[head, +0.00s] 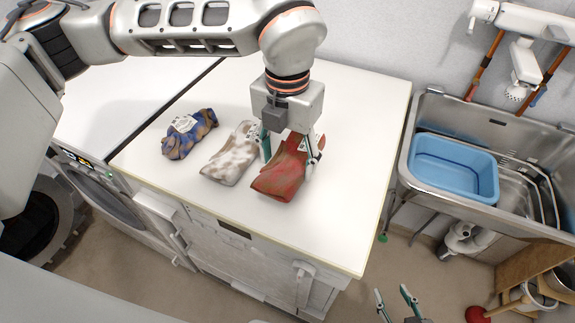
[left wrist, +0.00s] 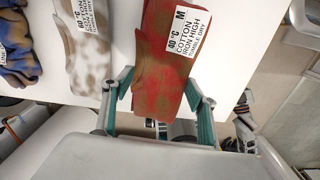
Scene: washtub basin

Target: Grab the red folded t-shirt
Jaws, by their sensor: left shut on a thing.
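The red folded t-shirt (head: 280,180), with brown stains and a white label, lies on the white worktop. My left gripper (head: 290,157) comes down over it from above, with one finger on each side. It is shut on the shirt. In the left wrist view the red t-shirt (left wrist: 166,55) shows between the two teal fingers, its label reading 40 °C cotton. My right gripper (head: 392,291) is at the bottom of the head view, over the floor, with its fingers apart and nothing between them.
A white-and-brown folded garment (head: 226,163) lies close left of the red one, and a blue-and-brown one (head: 183,143) farther left. A steel sink (head: 412,125) with a blue basin (head: 455,150) stands at right. The worktop's front and right are clear.

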